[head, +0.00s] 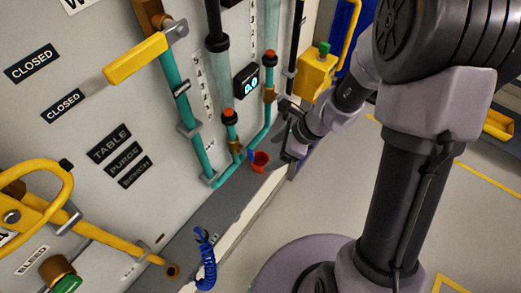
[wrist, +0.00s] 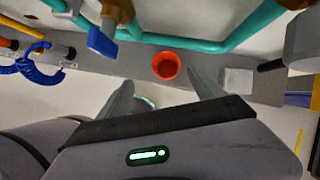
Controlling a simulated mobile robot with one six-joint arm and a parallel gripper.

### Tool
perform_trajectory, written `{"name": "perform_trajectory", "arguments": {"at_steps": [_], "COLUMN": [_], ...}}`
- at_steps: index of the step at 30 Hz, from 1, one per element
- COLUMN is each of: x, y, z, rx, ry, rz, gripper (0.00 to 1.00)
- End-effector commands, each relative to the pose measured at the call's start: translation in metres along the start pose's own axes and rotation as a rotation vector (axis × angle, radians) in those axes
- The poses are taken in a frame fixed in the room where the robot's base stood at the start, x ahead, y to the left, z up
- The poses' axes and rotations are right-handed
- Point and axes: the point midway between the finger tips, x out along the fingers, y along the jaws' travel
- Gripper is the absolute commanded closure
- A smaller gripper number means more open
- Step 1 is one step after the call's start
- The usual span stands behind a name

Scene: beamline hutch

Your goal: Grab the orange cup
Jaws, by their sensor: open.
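The orange cup (head: 260,160) is a small red-orange cup on the grey ledge below the teal pipes in the head view. In the wrist view the cup (wrist: 166,66) shows its open rim, beyond and between my fingertips. My gripper (wrist: 157,88) is open and empty, with one finger on each side of the picture's middle. The cup is apart from both fingers. In the head view my gripper (head: 285,128) is beside the cup on its right, partly hidden by its own wrist.
Teal pipes (head: 178,90) with valves run along the wall close behind the cup. A blue lever (wrist: 101,41) hangs left of the cup, and a pale block (wrist: 237,81) sits right of it. A blue coiled hose (head: 207,262) hangs at the ledge's near end.

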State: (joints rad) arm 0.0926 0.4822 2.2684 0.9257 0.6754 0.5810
Motion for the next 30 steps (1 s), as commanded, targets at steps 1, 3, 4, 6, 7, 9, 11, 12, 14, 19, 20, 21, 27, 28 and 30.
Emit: {"name": "perform_trajectory", "arguments": {"at_steps": [1, 3, 4, 6, 7, 9, 11, 12, 14, 19, 20, 21, 27, 28, 30], "x": [0.020, 0.036, 0.042, 0.050, 0.052, 0.060, 0.073, 0.082, 0.093, 0.106, 0.106, 0.105, 0.105, 0.105, 0.105], "y": [0.001, 0.001, 0.001, 0.000, 0.000, -0.001, -0.004, -0.006, -0.008, -0.008, -0.008, -0.008, -0.008, -0.008, -0.008], "z": [-0.003, -0.003, -0.003, -0.002, -0.001, -0.002, -0.005, -0.007, -0.008, -0.006, -0.006, -0.005, -0.005, -0.005, -0.005], "rx": [-0.001, -0.002, -0.001, -0.002, -0.003, -0.003, -0.002, -0.002, -0.004, -0.004, -0.004, -0.004, -0.004, -0.004, -0.004], "ry": [0.000, 0.001, 0.000, 0.000, 0.001, 0.001, 0.001, 0.000, 0.000, 0.000, 0.000, 0.000, 0.000, 0.000, 0.000], "rz": [0.004, 0.003, 0.003, 0.001, 0.001, 0.001, 0.001, 0.002, 0.002, 0.000, 0.000, 0.000, 0.000, 0.000, 0.000], "gripper": [0.23, 0.23, 0.23, 0.23, 0.23, 0.23, 0.23, 0.23, 0.23, 0.23, 0.23, 0.23, 0.44, 0.50, 0.64]}}
